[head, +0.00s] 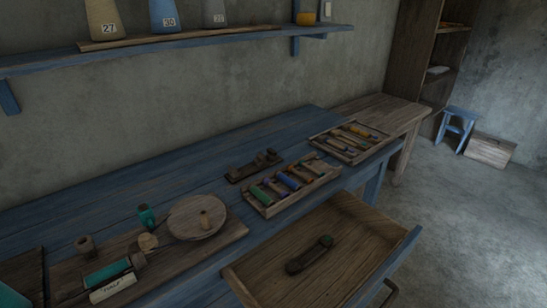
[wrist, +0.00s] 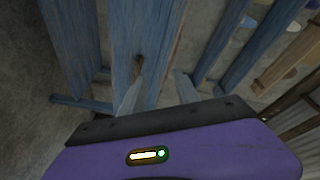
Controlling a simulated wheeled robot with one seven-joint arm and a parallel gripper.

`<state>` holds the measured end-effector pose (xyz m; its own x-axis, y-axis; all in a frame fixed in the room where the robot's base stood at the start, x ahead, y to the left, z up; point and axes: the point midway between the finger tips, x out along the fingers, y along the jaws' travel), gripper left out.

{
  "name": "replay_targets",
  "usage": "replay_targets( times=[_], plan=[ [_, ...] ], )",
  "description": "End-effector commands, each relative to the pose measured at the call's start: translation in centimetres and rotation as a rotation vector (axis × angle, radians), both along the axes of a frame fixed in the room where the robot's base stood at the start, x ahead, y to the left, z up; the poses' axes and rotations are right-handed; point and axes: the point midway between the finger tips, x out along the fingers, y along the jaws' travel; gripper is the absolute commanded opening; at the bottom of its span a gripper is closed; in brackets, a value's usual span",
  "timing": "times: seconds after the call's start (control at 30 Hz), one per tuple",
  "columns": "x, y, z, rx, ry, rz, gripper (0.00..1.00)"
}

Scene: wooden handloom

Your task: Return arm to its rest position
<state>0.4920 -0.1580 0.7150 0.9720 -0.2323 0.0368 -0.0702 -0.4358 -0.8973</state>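My gripper (wrist: 158,82) shows only in the wrist view. Its purple body fills the bottom, and two pale pointed fingers stand apart above the dark bar with nothing held between them. Blue-painted wooden beams (wrist: 148,35) lie beyond the fingers; I cannot tell how far away they are. In the head view neither my arm nor my gripper shows.
A blue bench (head: 130,181) carries two trays of bobbins (head: 262,209) (head: 345,155) and a round wooden disc (head: 180,222). Its drawer (head: 382,265) is pulled open and holds a dark elongated object (head: 310,254). A shelf (head: 170,40) hangs above.

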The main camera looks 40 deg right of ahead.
Motion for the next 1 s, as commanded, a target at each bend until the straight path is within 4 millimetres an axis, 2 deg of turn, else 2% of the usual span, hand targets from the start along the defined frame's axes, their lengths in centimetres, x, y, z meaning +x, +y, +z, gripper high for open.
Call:
replay_targets(
  times=[0.03, 0.17, 0.3, 0.4, 0.53, 0.7, 1.0],
  plan=[
    [-0.3, 1.7, 2.0, -0.082, 0.047, 0.025, 0.38],
    [-0.7, 5.7, 5.5, -0.326, 0.165, 0.090, 0.38],
    [-1.3, 9.7, 9.9, -0.586, 0.271, 0.171, 0.38],
    [-1.8, 12.2, 13.0, -0.759, 0.328, 0.230, 0.38],
    [-2.2, 14.4, 16.2, -0.934, 0.376, 0.292, 0.38],
    [-2.4, 15.7, 18.3, -1.056, 0.403, 0.334, 0.38],
    [-2.5, 15.8, 18.5, -1.078, 0.407, 0.340, 0.38]
  ],
)
